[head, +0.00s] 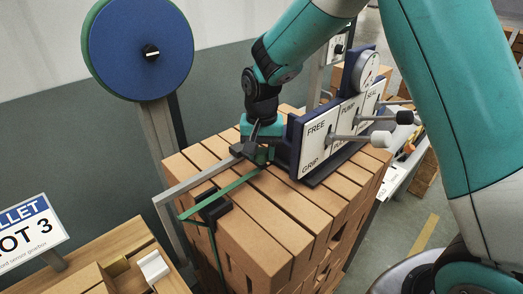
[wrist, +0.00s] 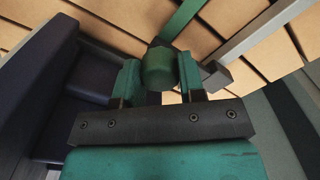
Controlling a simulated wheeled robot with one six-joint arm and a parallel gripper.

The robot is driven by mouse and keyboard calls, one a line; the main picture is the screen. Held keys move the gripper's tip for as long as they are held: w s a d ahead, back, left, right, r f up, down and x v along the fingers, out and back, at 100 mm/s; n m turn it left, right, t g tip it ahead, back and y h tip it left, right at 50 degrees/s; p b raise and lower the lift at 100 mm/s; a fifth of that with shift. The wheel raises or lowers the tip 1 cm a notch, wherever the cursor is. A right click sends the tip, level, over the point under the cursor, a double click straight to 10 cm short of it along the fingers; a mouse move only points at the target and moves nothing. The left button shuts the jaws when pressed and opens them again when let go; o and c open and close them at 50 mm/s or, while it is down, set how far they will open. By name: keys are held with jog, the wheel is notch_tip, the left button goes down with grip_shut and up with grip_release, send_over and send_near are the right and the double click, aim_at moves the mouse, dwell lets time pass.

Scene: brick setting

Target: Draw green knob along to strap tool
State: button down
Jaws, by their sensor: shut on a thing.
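The green knob (wrist: 158,70) sits between the two fingers of my gripper (wrist: 160,76) in the wrist view, and the gripper is shut on it. In the head view my gripper (head: 252,148) is low over the brick stack, and hides most of the knob. The strap tool (head: 318,133) is a dark blue frame with white panels marked FREE, GRIP, PUMP and SEAL. It stands on the stack just right of my gripper; its dark body (wrist: 38,95) fills the left of the wrist view. A green strap (head: 235,186) runs from near the gripper to the stack's front left edge.
The brick stack (head: 281,200) lies under the gripper. A grey bar (head: 198,180) crosses its left side, near a black edge piece (head: 213,204). Levers with black and white knobs (head: 381,139) stick out from the tool. A blue reel (head: 145,48) stands behind left.

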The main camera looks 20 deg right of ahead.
jog(key=shift+w+d, duration=0.35)
jog(key=shift+d, duration=0.5)
jog(key=shift+w+d, duration=0.35)
jog(key=shift+d, duration=0.5)
jog(key=c, duration=0.7)
grip_release()
jog(key=shift+d, duration=0.2)
jog(key=shift+a, duration=0.1)
notch_tip(320, 180, up, 18)
jog(key=b, duration=0.1)
jog(key=shift+f, duration=0.25)
